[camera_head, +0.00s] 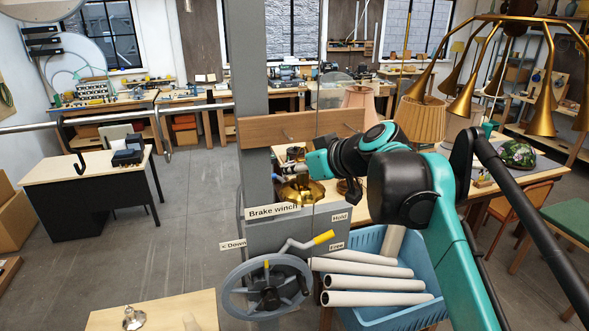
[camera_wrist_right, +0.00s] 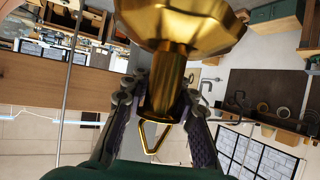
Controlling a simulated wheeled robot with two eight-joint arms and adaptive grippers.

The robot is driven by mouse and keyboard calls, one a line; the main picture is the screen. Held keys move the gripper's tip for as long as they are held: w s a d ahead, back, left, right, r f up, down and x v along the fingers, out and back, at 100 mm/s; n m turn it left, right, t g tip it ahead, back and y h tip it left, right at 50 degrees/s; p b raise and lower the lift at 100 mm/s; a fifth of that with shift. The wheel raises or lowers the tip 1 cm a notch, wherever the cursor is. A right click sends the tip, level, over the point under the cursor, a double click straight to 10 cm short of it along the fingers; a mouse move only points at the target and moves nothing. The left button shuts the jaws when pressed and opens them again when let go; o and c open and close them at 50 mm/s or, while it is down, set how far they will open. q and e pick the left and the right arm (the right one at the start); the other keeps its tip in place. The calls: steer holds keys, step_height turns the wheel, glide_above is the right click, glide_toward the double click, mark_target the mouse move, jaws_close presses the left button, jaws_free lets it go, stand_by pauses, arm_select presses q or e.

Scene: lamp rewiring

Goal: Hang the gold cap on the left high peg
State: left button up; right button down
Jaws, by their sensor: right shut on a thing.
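The gold cap (camera_wrist_right: 180,22) has a wide faceted bell and a narrow neck with a triangular wire loop at its end. My right gripper (camera_wrist_right: 158,102) is shut on the neck, the loop sticking out between the fingers. In the head view, gold metal that appears to be this cap (camera_head: 302,190) shows below my right wrist, behind the winch post; the fingers are mostly hidden there. A wooden peg board (camera_head: 300,127) crosses the post above it. A short peg (camera_head: 287,134) shows left of the board's middle; the cap is apart from it. My left gripper is out of view.
The grey brake winch (camera_head: 268,286) with its wheel and yellow-handled crank stands in front. A blue crate (camera_head: 378,316) of white tubes is at its right. A brass chandelier (camera_head: 500,60) hangs at upper right.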

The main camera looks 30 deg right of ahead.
steer(key=w+d, duration=0.1)
steer(key=w, duration=0.5)
steer(key=shift+w+d+f+b, duration=0.2)
steer(key=shift+w+d+b, duration=0.1)
steer(key=shift+w+b, duration=0.1)
steer(key=shift+r, duration=0.1)
stand_by(0.5)
steer(key=shift+w, duration=0.15)
steer(key=shift+w+d+p, duration=0.2)
steer(key=shift+w+p, duration=0.1)
steer(key=shift+w, duration=0.4)
steer(key=shift+w+d+p, duration=0.2)
steer(key=shift+w+p, duration=0.05)
steer(key=shift+w, duration=0.4)
steer(key=shift+f, duration=0.2)
stand_by(0.4)
steer(key=shift+w+f, duration=0.1)
steer(key=shift+f, duration=0.45)
